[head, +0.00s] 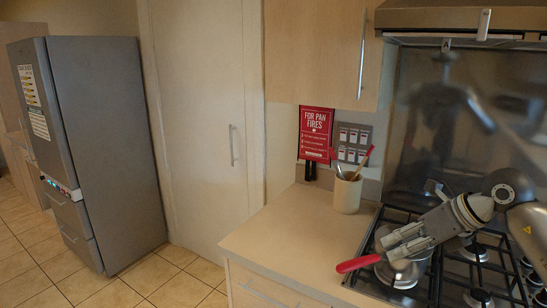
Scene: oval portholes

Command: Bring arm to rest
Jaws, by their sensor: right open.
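My right arm (503,192) comes in from the right over the stove. Its gripper (390,249) points left and down with its fingers apart. The fingers show just above a steel pan with a red handle (357,263) on the front left of the stove. Nothing is visibly held between them, and I cannot tell whether they touch the pan. The gripper hides part of the pan. My left gripper is not in view.
A utensil crock (347,194) stands on the counter (277,240), whose front is clear. A range hood (460,18) hangs above. A grey fridge (110,140) stands left.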

